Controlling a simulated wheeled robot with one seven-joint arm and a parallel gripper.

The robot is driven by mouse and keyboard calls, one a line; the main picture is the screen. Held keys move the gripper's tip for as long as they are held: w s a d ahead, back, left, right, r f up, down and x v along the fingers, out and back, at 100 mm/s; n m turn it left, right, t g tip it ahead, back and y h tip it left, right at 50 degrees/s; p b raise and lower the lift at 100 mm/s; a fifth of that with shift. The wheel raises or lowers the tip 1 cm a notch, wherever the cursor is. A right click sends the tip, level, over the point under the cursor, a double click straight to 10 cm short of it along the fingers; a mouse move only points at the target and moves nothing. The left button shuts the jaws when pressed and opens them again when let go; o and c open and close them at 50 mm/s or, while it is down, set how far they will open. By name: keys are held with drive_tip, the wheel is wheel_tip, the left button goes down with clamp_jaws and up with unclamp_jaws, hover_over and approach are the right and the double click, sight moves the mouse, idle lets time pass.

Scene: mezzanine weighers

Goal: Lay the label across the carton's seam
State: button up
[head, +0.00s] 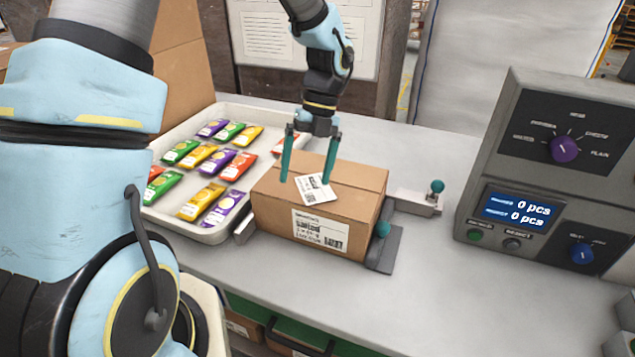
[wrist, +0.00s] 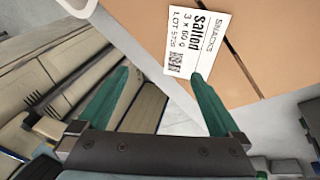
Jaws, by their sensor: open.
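The brown carton (head: 282,207) stands on the bench with a printed label on its front face. The small white label (head: 316,189) lies on the carton's top, askew to the seam (head: 358,186). In the wrist view the label (wrist: 196,42) shows its print, and its right edge meets the seam line (wrist: 245,65); how far it reaches across is hard to tell. My gripper (head: 306,181) is open above the carton top, its green fingers apart on either side of the label in the head view. In the wrist view one fingertip overlaps the label's lower end; contact is unclear.
A white tray (head: 203,233) of colourful packets stands left of the carton. Grey holders with teal knobs (head: 437,186) flank the carton at the right. A grey weigher console (head: 553,125) with a display stands further right. Bench (head: 440,290) in front is clear.

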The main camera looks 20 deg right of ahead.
drive_tip(key=shift+s+a+r, duration=0.3)
drive_tip(key=shift+s+a, duration=0.15)
drive_tip(key=shift+a, duration=0.25)
drive_tip(key=shift+s+a+r, duration=0.3)
drive_tip(key=shift+s+a, duration=0.15)
drive_tip(key=shift+a, duration=0.2)
wheel_tip(320, 180, up, 7)
drive_tip(key=s+a, duration=0.2)
drive_tip(key=w+a+f+n+t+h+b, duration=0.1)
drive_tip(key=a+n, duration=0.5)
drive_tip(key=n, duration=0.6)
drive_tip(key=w+a+f+n+t+h+b, duration=0.1)
drive_tip(key=a+f+n+b, duration=0.1)
drive_tip(key=a+f+n, duration=0.2)
drive_tip(key=w+a+f+n+t+h+b, duration=0.1)
drive_tip(key=w+a+f+n+b, duration=0.1)
drive_tip(key=a+n, duration=0.8)
drive_tip(key=n, duration=0.9)
drive_tip(key=shift+f+n+t+h, duration=0.3)
drive_tip(key=shift+t, duration=0.1)
